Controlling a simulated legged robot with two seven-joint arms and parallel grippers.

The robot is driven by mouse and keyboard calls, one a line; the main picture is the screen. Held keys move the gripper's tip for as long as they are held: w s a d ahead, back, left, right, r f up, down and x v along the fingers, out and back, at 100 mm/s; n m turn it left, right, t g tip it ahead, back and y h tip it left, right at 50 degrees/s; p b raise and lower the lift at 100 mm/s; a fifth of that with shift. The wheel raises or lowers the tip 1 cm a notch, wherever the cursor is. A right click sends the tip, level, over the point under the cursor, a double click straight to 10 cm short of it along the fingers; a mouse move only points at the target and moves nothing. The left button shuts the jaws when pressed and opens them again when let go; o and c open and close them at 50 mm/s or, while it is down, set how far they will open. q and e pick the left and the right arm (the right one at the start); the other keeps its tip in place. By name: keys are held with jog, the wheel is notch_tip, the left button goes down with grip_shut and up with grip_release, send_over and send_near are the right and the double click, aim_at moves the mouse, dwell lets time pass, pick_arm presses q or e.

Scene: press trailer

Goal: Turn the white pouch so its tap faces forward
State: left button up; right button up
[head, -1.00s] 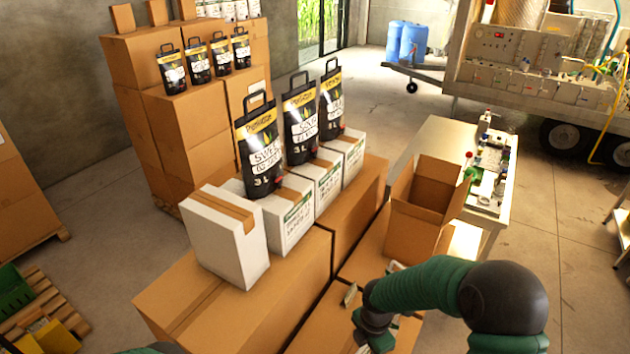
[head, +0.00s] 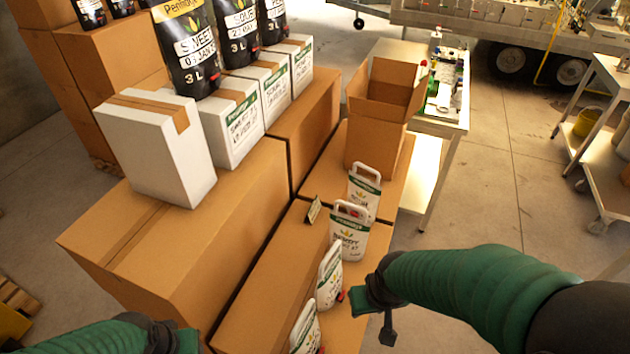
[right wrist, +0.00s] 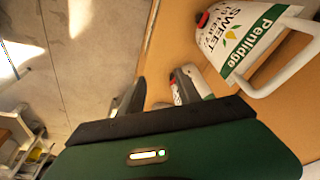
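Several white pouches with green bands and loop handles stand in a row on a cardboard box: the far one (head: 364,190), a second (head: 348,238), a third (head: 329,278) and the nearest (head: 304,332), cut by the frame edge. A red tap (head: 340,296) sticks out to the right by the third. My right gripper (head: 373,314) is right of the third pouch, apart from it. In the right wrist view its fingers (right wrist: 160,92) are spread and empty. That view shows a white pouch (right wrist: 245,45) with a red tap (right wrist: 203,18). My left gripper (head: 187,340) is at the bottom left, its fingers unclear.
An open carton (head: 378,130) stands behind the pouches. A small card (head: 314,209) stands left of them. White boxes (head: 160,150) carrying black pouches (head: 188,48) are at the left. A worktable (head: 432,120) is behind.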

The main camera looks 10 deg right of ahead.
jog(key=w+a+r+m+g+p, duration=0.1)
jog(key=w+a+r+m+p, duration=0.15)
jog(key=w+r+p, duration=0.65)
notch_tip(320, 180, up, 3)
jog(key=m+g+p, duration=0.1)
jog(key=m+p, duration=0.3)
jog(key=p, duration=0.4)
send_over(331, 251)
jog(key=shift+s+r+n, duration=0.15)
jog(key=shift+r+n, duration=0.05)
jog(key=shift+n, duration=0.05)
jog(key=shift+a, duration=0.1)
jog(key=shift+f+m+b, duration=0.2)
jog(key=shift+m+b, duration=0.1)
jog(key=shift+m, duration=0.8)
notch_tip(331, 251, down, 9)
jog(key=b, duration=0.6)
jog(key=shift+f+b, duration=0.15)
jog(key=shift+b, duration=0.25)
jog(key=shift+w+f, duration=0.2)
jog(key=shift+f, duration=0.2)
jog(key=shift+s+r, duration=0.1)
jog(key=shift+s, duration=0.05)
grip_shut()
